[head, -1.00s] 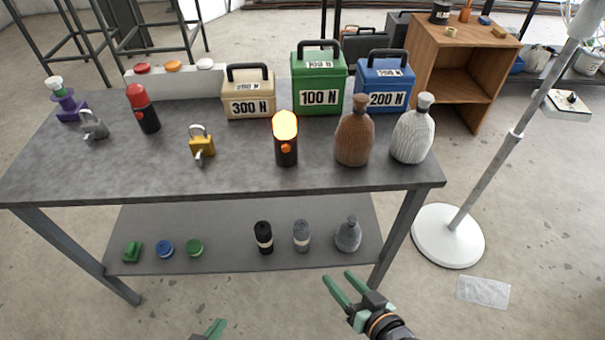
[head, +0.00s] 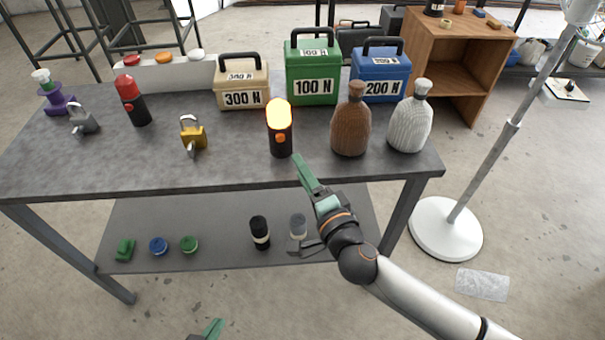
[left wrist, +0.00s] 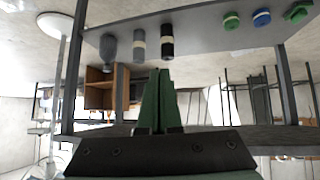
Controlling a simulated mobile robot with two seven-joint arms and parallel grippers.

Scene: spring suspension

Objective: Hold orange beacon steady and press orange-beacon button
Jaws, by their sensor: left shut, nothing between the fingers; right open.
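The orange beacon (head: 280,148) stands upright near the front of the table, with a black body and a glowing top. Its round orange button (head: 281,138) faces me. My right gripper (head: 302,170) is open and empty, at the table's front edge, just right of and nearer than the beacon; it appears apart from it. One finger overlaps the other in view. My left gripper (head: 213,328) is low at the bottom edge of the head view, in front of the table and far from the beacon. In the left wrist view its green fingers (left wrist: 158,100) are shut with nothing between them.
A brown bottle (head: 351,125) stands close right of the beacon, with a pale bottle (head: 409,125) beyond. Weight boxes, including the green one (head: 313,85), stand behind. The lower shelf (head: 215,225) holds small items.

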